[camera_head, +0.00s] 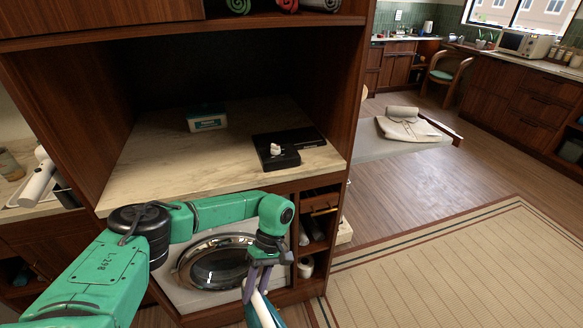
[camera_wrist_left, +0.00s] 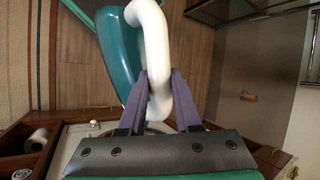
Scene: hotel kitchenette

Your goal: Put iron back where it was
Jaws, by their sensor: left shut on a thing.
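The iron has a teal body (camera_wrist_left: 118,55) and a white looped handle (camera_wrist_left: 153,45) in the left wrist view. My left gripper (camera_wrist_left: 160,92) is shut on the white handle, with its two purple-grey fingers on either side. In the head view my left gripper (camera_head: 262,270) hangs below the marble counter, in front of the washing machine. Part of the iron (camera_head: 264,312) shows under it at the bottom edge; the rest is cut off. My right gripper is not in view.
The marble counter (camera_head: 170,165) in the wooden niche holds a teal-and-white box (camera_head: 206,118) and a flat black item (camera_head: 290,140) with a small white thing on it. Its left and middle are clear. Folded cloth (camera_head: 408,128) lies on a pale board at right. The washing machine (camera_head: 190,298) is below.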

